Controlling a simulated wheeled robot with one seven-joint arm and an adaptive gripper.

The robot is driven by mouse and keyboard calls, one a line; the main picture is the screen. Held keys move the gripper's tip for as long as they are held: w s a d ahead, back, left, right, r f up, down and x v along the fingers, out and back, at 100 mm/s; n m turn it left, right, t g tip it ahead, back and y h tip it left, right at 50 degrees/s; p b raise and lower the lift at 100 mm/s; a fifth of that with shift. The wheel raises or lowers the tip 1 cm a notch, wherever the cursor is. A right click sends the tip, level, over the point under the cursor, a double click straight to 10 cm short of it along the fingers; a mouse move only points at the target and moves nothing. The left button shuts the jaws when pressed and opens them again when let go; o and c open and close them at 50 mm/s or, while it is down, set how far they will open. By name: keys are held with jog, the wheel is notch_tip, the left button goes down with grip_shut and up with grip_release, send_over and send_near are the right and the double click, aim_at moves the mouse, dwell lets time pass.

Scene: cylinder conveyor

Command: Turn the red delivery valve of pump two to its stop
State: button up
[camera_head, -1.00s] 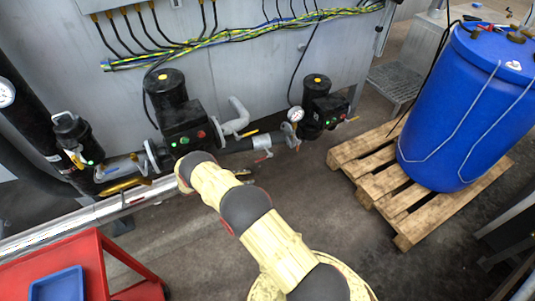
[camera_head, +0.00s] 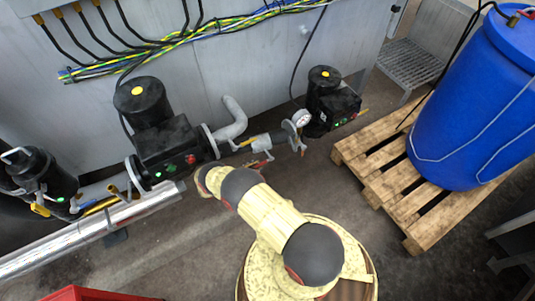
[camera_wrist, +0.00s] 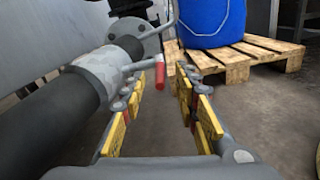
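The red valve handle (camera_wrist: 160,73) hangs from a grey valve body (camera_wrist: 104,70) on a dark pipe in the wrist view. My gripper (camera_wrist: 158,88) is open and empty, with yellow pads on both fingers. The handle appears in the gap between the fingertips; whether it is level with them or beyond, I cannot tell. In the head view the red-handled valve (camera_head: 261,158) sits on the pipe between the left black pump (camera_head: 150,120) and the right black pump (camera_head: 328,100). My arm hides most of the gripper there. No pump number is legible.
A blue drum (camera_head: 475,110) stands on a wooden pallet (camera_head: 387,188) at the right. A pressure gauge (camera_head: 302,118) is beside the right pump. A metal rail (camera_head: 75,236) runs along the floor at left. A red trolley (camera_head: 85,294) edges in at the bottom. The floor between is clear.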

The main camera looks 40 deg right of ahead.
aim_at(269, 160)
jog(key=b+x, duration=0.1)
jog(key=x, duration=0.6)
jog(key=shift+d, duration=0.4)
jog(key=c, duration=0.3)
jog(key=c, duration=0.4)
grip_shut()
